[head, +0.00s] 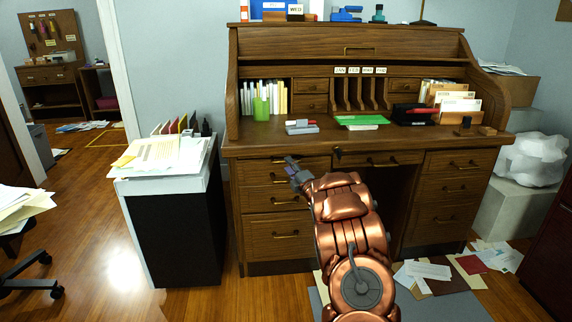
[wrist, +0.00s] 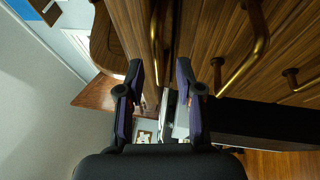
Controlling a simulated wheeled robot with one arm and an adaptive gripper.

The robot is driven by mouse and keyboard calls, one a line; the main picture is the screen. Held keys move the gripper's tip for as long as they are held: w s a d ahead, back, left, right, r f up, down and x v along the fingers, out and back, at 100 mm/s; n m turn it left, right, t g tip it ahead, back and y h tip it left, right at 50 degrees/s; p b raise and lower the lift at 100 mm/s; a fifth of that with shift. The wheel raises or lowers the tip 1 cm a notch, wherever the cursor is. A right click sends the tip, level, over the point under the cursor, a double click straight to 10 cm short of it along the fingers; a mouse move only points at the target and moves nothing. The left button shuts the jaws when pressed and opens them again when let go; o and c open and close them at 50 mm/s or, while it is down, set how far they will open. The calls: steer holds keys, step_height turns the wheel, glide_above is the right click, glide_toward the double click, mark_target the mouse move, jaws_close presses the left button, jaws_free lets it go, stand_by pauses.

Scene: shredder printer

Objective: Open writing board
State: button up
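The wooden roll-top desk (head: 345,147) stands ahead with its roll top up. I cannot clearly tell the writing board apart from the drawer fronts below the desktop; none of these fronts is visibly pulled out. My gripper (head: 292,166) is in front of the upper left drawer fronts, just below the desktop edge. In the wrist view my gripper (wrist: 160,78) is open, with its two dark, purple-padded fingers apart. A brass pull (wrist: 157,40) lies in line with the gap between them. I cannot tell whether they touch it. A second brass pull (wrist: 259,50) is to the right.
A paper-topped cabinet (head: 176,230) stands left of the desk. Loose papers (head: 425,271) lie on the floor. Open floor is at the left.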

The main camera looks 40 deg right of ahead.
steer(key=shift+x, duration=1.65)
steer(key=shift+s, duration=0.1)
steer(key=shift+c, duration=0.3)
jaws_close()
